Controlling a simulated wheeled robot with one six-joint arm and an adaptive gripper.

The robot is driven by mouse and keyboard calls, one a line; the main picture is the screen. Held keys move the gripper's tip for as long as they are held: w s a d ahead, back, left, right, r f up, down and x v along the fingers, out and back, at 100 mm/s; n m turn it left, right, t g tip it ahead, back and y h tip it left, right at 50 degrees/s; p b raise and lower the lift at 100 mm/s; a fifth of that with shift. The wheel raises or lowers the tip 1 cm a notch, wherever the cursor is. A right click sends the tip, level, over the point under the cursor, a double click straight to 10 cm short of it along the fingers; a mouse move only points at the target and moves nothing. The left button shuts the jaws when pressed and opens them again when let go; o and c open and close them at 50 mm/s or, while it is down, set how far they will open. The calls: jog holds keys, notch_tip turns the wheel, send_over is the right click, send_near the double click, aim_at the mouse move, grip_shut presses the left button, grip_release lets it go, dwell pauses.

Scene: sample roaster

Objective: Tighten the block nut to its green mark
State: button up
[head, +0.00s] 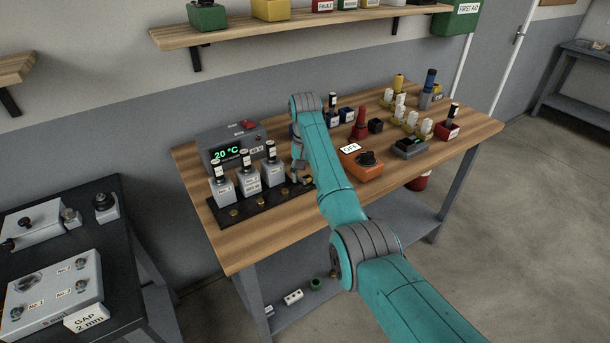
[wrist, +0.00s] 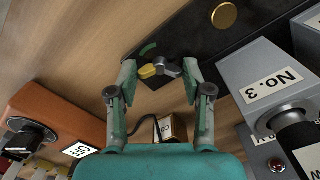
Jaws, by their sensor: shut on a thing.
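The block nut (wrist: 162,67) shows in the wrist view as a small wing nut with one yellow wing and grey parts. It sits at the end of the black strip (wrist: 195,42). The yellow wing points left. A short green mark (wrist: 148,48) lies on the strip just above that wing, with a small gap between them. My gripper (wrist: 159,72) has one finger on each side of the nut and is shut on it. In the head view my gripper (head: 301,174) is at the strip's right end, and my arm partly hides that area.
An orange switch box (head: 360,164) stands to the right in the head view. A grey 20 °C display unit (head: 235,147) stands behind the blocks.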

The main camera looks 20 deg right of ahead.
jog(key=m, duration=0.5)
jog(key=shift+m, duration=0.3)
jog(key=m, duration=0.4)
jog(key=shift+m, duration=0.3)
jog(key=o, duration=1.2)
jog(key=shift+c, duration=0.2)
jog(key=shift+r, duration=3.7)
